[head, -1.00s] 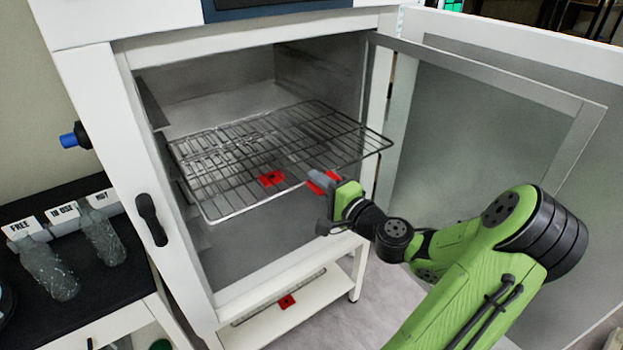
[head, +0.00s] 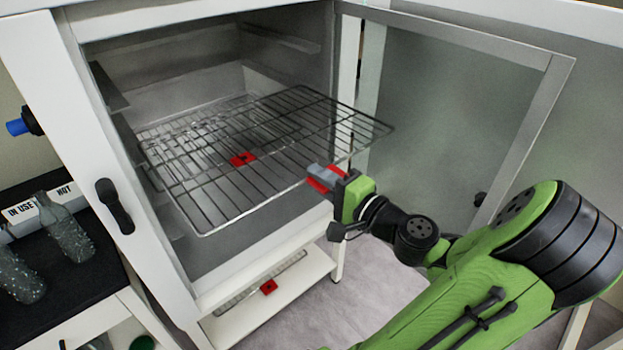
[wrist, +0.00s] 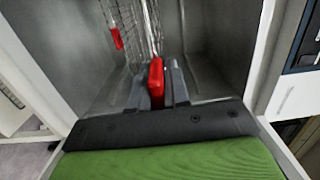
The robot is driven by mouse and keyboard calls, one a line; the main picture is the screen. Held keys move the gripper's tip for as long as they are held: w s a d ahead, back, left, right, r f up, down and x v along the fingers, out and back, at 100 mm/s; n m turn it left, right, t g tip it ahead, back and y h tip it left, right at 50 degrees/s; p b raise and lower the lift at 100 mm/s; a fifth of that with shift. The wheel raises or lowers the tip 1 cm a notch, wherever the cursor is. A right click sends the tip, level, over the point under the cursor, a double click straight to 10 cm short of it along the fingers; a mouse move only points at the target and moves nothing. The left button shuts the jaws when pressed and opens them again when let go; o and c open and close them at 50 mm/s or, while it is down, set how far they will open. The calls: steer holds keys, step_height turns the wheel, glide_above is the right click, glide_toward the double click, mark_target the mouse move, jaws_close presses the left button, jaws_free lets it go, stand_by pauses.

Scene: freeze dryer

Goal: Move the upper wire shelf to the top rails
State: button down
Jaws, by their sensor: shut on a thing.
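The upper wire shelf (head: 275,150) is in the head view, roughly level and partly out of the open cabinet (head: 160,80), with its front right corner past the opening. My gripper (head: 320,178) is shut on the shelf's red front tab, also seen between the fingers in the wrist view (wrist: 156,82). A second red tab (head: 243,159) shows through the wires, apparently on a lower shelf inside; it also shows in the wrist view (wrist: 116,38). A top rail (head: 285,39) runs along the right inner wall, above the shelf. The shelf's rear contact with the walls is unclear.
The glass door (head: 455,120) stands open at the right, beside my arm. Another rack with a red tab (head: 268,286) lies on the stand below. Bottles (head: 65,228) stand on a black bench at the left. Floor is free before the stand.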

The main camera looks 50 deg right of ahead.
steer(key=shift+s+a+b, duration=0.25)
steer(key=shift+s+b, duration=0.25)
steer(key=shift+s, duration=0.45)
steer(key=shift+s, duration=0.6)
steer(key=s+a, duration=0.1)
steer(key=s, duration=0.7)
steer(key=shift+s+a, duration=0.25)
steer(key=shift+a, duration=0.1)
